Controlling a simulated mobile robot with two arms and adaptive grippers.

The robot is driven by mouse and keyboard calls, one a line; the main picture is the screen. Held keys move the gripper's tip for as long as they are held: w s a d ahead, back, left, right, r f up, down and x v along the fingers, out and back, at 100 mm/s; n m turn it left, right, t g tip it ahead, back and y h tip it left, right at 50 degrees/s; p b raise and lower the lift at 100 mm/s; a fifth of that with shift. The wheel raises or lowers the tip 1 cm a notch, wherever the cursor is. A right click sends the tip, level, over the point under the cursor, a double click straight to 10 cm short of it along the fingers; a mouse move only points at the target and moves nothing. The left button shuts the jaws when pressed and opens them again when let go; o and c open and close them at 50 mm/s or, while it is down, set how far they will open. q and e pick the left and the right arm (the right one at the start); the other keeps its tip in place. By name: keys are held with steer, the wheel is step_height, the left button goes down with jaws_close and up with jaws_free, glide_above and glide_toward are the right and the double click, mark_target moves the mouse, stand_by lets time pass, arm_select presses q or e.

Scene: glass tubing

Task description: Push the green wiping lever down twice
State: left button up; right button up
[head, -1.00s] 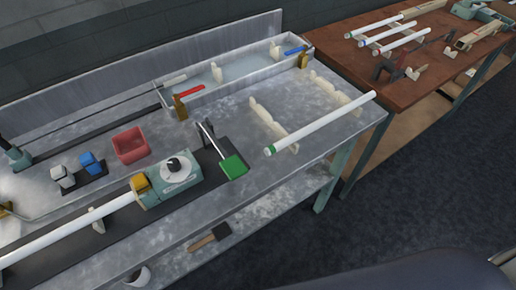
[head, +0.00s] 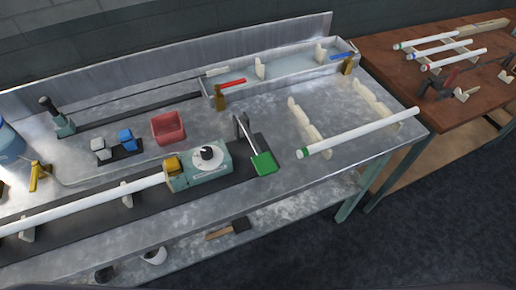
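The green wiping lever (head: 262,163) is a flat green pad on a pale metal rod. The rod slants from a dark upright bracket (head: 240,125) down to the pad, at the right end of the dark rail on the metal bench. The pad's exact height above the bench is hard to tell. Neither of my grippers shows in the head view, and nothing touches the lever.
A teal machine with a round dial (head: 207,157) sits left of the lever, with a long white tube (head: 90,202) running into it. A green-tipped tube (head: 360,132) rests on cream supports at right. A red bin (head: 168,128) and a long trough (head: 290,75) stand behind.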

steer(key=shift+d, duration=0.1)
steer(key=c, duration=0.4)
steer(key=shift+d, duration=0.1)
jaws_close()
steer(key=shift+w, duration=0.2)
